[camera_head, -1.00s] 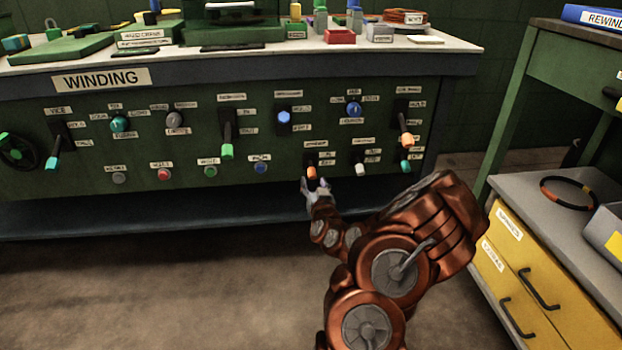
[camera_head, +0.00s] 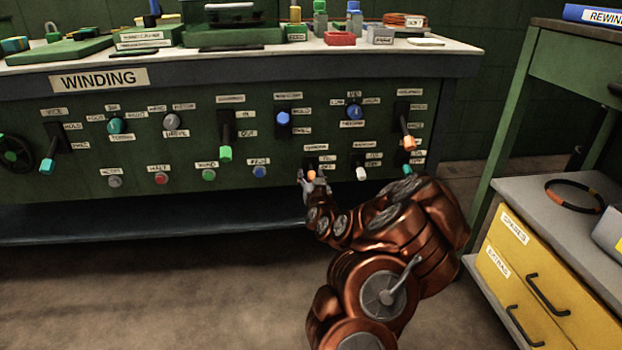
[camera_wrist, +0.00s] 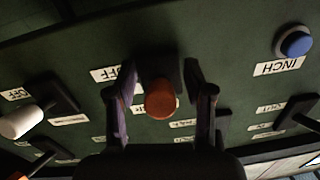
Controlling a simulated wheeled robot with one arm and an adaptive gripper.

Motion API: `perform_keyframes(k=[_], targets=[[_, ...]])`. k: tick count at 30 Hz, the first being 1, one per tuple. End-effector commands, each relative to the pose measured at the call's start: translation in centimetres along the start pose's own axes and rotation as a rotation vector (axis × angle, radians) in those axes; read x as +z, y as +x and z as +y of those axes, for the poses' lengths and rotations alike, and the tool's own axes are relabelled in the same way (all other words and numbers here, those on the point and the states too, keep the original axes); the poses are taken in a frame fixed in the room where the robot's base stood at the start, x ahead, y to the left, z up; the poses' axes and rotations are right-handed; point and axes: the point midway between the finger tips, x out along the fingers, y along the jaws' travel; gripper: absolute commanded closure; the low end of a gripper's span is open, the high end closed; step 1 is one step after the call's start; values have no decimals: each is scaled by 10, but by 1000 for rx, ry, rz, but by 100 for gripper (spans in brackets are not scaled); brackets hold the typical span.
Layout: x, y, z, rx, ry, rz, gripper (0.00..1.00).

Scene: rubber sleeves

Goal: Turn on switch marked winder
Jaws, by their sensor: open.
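A toggle switch with an orange tip (camera_head: 311,175) sits low on the front of the green winding bench. Its label is too small to read surely as winder. In the wrist view the orange tip (camera_wrist: 161,100) points toward the camera from a dark plate, with an upside-down OFF label (camera_wrist: 112,73) beside it. My gripper (camera_head: 308,186) is at this switch. In the wrist view my gripper's fingers (camera_wrist: 161,88) stand open on either side of the orange tip, with gaps showing on both sides.
A white-tipped toggle (camera_head: 361,174) stands to the right of the orange one and a blue button (camera_head: 260,171) to its left. Larger levers (camera_head: 408,143) are higher on the panel. A yellow drawer cabinet (camera_head: 530,280) stands at the right. Open floor lies before the bench.

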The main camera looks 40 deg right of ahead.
Motion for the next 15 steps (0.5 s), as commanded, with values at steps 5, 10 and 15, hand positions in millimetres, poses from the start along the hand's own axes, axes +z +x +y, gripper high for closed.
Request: perform_keyframes(k=[5,10,15], targets=[[0,1,0,0,0,0,48],[0,1,0,0,0,0,53],[0,1,0,0,0,1,70]])
